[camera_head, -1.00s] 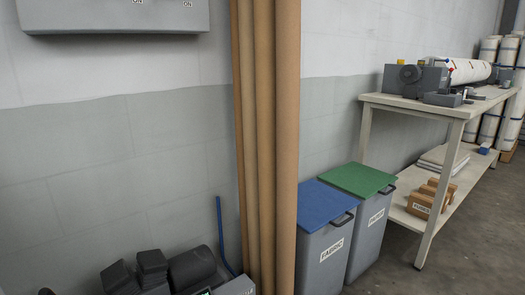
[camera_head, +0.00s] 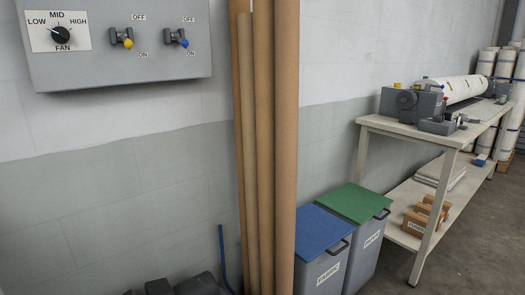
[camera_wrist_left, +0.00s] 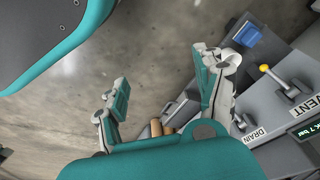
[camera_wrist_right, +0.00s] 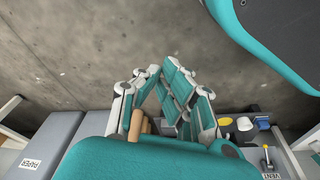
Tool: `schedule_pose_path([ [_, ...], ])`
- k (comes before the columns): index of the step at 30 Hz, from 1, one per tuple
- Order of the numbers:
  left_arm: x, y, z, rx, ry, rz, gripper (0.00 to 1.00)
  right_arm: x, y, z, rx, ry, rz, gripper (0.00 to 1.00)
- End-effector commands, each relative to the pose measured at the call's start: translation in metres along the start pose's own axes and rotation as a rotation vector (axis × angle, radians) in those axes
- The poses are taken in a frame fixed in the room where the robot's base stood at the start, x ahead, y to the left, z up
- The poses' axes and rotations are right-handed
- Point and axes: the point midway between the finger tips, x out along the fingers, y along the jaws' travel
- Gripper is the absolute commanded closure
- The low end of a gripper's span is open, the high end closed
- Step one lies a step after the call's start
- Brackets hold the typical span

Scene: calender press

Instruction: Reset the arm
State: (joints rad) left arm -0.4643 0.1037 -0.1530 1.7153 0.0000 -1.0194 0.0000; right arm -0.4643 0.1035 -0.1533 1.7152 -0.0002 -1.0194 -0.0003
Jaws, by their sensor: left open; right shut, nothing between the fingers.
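Neither of my grippers shows in the head view. In the left wrist view my left gripper (camera_wrist_left: 162,84) is open, its two teal-padded fingers wide apart with nothing held between them. Grey floor lies behind them, and a grey machine is to their right. In the right wrist view my right gripper (camera_wrist_right: 164,76) is shut and empty, its fingers drawn together. Brown rolls show behind its lower part. The task names no other object.
A wall control box (camera_head: 118,42) has a fan dial and two switches. Brown tubes (camera_head: 264,150) stand against the wall. Blue-lidded (camera_head: 322,231) and green-lidded (camera_head: 353,202) bins stand beside a workbench (camera_head: 385,126). A panel (camera_wrist_left: 285,112) with DRAIN and VENT levers is near my left gripper.

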Motion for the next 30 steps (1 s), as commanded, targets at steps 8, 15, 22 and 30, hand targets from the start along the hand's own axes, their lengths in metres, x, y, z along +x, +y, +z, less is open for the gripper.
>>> schedule_pose_path([
  [8, -0.008, 0.003, 0.084, 0.016, -0.081, 0.009, 0.30, -0.008, -0.003, 0.084, -0.015, -0.081, -0.008, 1.00],
  [15, -0.028, 0.003, 0.160, 0.026, -0.121, 0.012, 0.30, -0.028, -0.003, 0.160, -0.026, -0.121, -0.011, 1.00],
  [22, -0.033, 0.002, 0.182, 0.030, -0.129, 0.012, 0.30, -0.033, -0.002, 0.183, -0.029, -0.130, -0.012, 1.00],
  [30, -0.033, 0.002, 0.182, 0.030, -0.129, 0.012, 0.30, -0.033, -0.002, 0.183, -0.029, -0.130, -0.012, 1.00],
])
